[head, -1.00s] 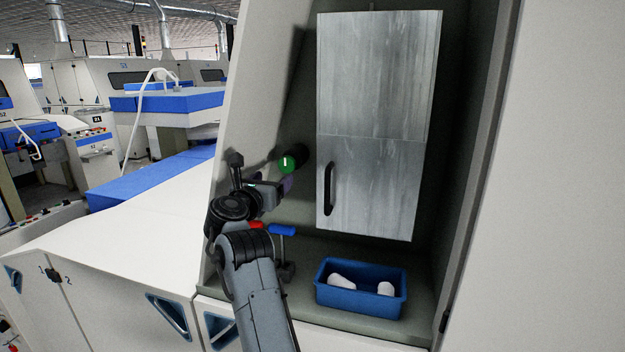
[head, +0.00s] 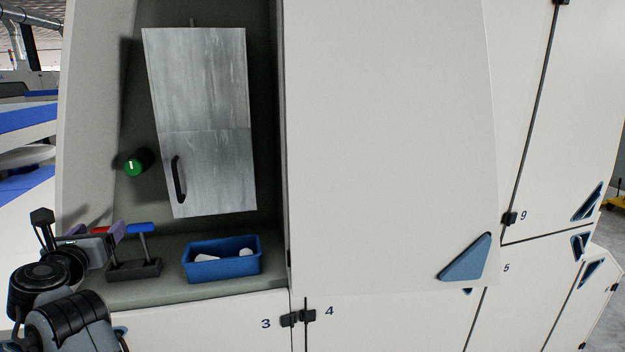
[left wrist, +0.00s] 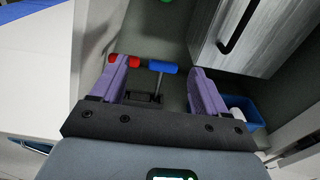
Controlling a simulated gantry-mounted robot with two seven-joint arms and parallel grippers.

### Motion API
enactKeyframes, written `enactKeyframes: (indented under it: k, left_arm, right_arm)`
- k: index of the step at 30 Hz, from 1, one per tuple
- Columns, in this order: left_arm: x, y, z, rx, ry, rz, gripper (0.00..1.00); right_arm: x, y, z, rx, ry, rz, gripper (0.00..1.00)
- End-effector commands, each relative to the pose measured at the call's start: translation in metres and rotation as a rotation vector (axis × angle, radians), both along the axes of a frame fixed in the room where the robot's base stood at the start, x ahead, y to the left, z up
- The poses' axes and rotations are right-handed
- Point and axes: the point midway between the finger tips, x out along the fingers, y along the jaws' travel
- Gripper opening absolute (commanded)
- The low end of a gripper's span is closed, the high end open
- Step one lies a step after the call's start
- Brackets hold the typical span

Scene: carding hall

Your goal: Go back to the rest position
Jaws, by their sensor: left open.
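My left gripper (head: 98,234) is at the lower left of the head view, in front of the machine's recess. In the left wrist view its two purple fingers (left wrist: 160,88) stand wide apart with nothing between them. Beyond them is a stand (head: 134,269) with a red-topped handle (head: 99,230) and a blue-topped handle (head: 141,228). The fingers partly cover the red one in the head view. I cannot tell whether a finger touches it. My right gripper is not in view.
A grey metal cabinet (head: 207,95) with a black handle hangs in the recess, its door shut. A green knob (head: 134,167) is left of it. A blue bin (head: 222,269) with white pieces sits on the ledge. A flat white panel (head: 390,130) closes off the right.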

Motion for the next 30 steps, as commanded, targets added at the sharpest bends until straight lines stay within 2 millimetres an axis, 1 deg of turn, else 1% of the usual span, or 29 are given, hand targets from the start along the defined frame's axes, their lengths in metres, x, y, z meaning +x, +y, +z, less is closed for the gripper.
enactKeyframes:
  k: [1,5,8,11,12,14,15,17,18,20,21,23,24,26,27,29,30]
  left_arm:
    - [0.0,0.002,-0.014,0.005,0.022,0.003,0.74]
    - [-0.002,0.007,-0.054,0.015,0.087,0.011,0.74]
    - [-0.005,0.012,-0.09,0.032,0.147,0.019,0.74]
    - [-0.014,0.018,-0.132,0.062,0.222,0.028,0.74]
    - [-0.02,0.022,-0.152,0.081,0.257,0.033,0.74]
    - [-0.031,0.026,-0.182,0.117,0.316,0.04,0.74]
    - [-0.041,0.03,-0.203,0.149,0.357,0.044,0.74]
    - [-0.058,0.033,-0.233,0.204,0.422,0.045,0.74]
    - [-0.069,0.035,-0.251,0.244,0.464,0.041,0.74]
    - [-0.087,0.034,-0.277,0.309,0.53,0.024,0.74]
    - [-0.099,0.032,-0.293,0.36,0.575,0.005,0.74]
    - [-0.118,0.026,-0.317,0.446,0.645,-0.035,0.74]
    - [-0.131,0.021,-0.331,0.512,0.693,-0.07,0.74]
    - [-0.15,0.01,-0.352,0.615,0.766,-0.138,0.74]
    - [-0.164,0.001,-0.366,0.69,0.813,-0.19,0.74]
    - [-0.185,-0.015,-0.386,0.809,0.883,-0.285,0.74]
    - [-0.2,-0.027,-0.399,0.894,0.927,-0.36,0.74]
  right_arm:
    - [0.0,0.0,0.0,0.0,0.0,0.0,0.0]
    - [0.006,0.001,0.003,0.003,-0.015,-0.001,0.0]
    - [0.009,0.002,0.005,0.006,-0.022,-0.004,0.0]
    - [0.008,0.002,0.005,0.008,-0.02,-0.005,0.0]
    - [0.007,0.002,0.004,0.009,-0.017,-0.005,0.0]
    - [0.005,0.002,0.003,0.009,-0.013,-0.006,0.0]
    - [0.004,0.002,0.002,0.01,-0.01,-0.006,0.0]
    - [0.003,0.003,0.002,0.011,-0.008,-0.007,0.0]
    - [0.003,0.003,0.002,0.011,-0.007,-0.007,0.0]
    - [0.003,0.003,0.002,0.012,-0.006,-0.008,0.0]
    - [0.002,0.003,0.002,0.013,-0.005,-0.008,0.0]
    - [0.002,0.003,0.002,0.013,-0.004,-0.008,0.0]
    - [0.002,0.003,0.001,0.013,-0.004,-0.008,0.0]
    - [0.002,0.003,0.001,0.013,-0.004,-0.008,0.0]
    - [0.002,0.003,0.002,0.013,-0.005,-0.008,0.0]
    - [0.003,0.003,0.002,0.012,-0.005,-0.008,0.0]
    - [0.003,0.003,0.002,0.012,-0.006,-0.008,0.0]
